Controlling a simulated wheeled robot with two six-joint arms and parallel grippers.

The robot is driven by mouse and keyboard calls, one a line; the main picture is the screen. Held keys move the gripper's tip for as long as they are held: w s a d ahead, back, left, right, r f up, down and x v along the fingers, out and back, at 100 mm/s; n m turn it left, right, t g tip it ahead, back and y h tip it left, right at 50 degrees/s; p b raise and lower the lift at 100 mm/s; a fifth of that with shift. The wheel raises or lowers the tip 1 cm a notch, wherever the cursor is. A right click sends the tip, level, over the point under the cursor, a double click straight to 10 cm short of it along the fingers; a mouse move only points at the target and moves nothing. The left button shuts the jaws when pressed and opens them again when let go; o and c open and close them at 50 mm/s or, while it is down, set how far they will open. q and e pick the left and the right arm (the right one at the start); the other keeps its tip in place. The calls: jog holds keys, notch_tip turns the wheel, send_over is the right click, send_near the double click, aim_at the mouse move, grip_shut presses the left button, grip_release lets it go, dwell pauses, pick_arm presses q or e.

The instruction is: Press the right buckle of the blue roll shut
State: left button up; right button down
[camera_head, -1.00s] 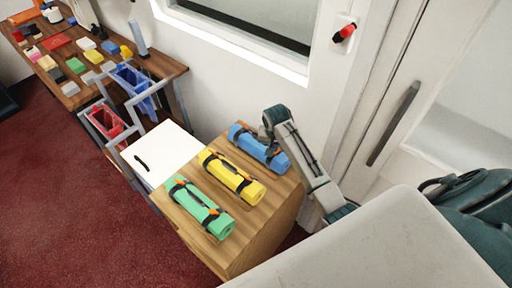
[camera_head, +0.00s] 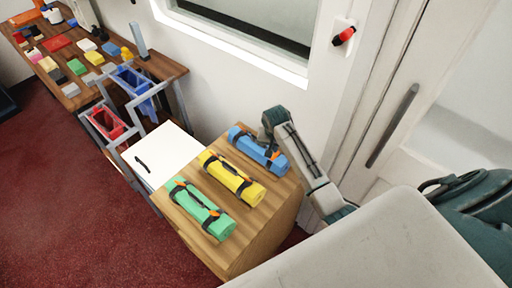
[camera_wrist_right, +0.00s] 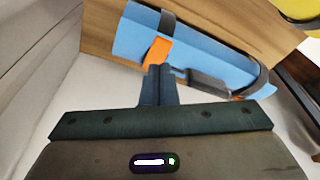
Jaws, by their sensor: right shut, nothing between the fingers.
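The blue roll (camera_head: 246,142) lies on the wooden cabinet top, farthest back of three rolls, with dark straps and orange buckle parts. My right gripper (camera_head: 271,146) is over its right part, its fingertips hard to make out in the head view. In the right wrist view the shut, empty fingers (camera_wrist_right: 157,72) end right by an orange buckle part (camera_wrist_right: 157,52) on the blue roll (camera_wrist_right: 198,55). Whether they touch it I cannot tell. A dark strap piece (camera_wrist_right: 208,81) lies beside the fingertips. Whether the buckle is closed is unclear. My left gripper is not in view.
A yellow roll (camera_head: 230,177) and a green roll (camera_head: 201,208) lie in front on the same wooden top (camera_head: 262,213). The wall and window are behind. A white surface (camera_head: 163,150) and a table with coloured blocks (camera_head: 62,88) are at left.

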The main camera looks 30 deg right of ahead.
jog(key=shift+r, duration=0.75)
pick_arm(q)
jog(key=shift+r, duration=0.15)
pick_arm(e)
jog(key=shift+r, duration=2.25)
jog(key=shift+s, duration=0.1)
